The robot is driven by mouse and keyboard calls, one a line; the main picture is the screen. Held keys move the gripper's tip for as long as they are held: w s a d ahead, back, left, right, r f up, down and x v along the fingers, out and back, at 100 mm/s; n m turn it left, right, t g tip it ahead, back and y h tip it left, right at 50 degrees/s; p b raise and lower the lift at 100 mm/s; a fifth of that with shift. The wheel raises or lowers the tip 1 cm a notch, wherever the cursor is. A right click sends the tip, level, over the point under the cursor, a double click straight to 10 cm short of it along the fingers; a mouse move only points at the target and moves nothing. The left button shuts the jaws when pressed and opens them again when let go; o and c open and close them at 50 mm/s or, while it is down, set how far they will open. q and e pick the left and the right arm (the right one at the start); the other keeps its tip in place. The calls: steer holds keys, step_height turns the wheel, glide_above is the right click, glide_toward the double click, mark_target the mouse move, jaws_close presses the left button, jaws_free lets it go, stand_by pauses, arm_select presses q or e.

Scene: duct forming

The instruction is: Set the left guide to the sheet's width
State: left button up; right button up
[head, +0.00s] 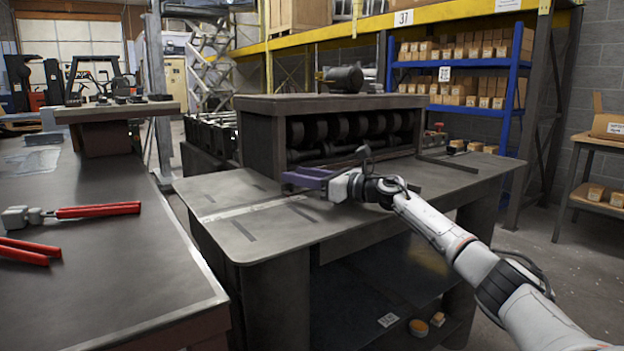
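The forming machine has a flat grey table (290,235) with a pale scale strip (250,209) and dark slots in it. Its roller housing (262,140) stands at the back, with a row of dark rollers inside. My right gripper (290,178), with purple fingers, is low over the table in front of the housing, pointing left. I cannot tell whether its fingers are apart or hold anything. A dark bar (447,163), perhaps a guide, lies on the table to the right. I cannot make out the left guide; the gripper may cover it. No separate sheet is clearly visible. My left gripper is out of view.
A dark workbench (110,260) at left carries red-handled tools (98,210). A narrow gap separates it from the machine. A motor (344,79) sits on the housing. Blue shelves (460,66) with boxes stand behind. The machine table's front left is clear.

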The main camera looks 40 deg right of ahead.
steer(key=shift+b+v, duration=0.35)
steer(key=shift+v, duration=1.55)
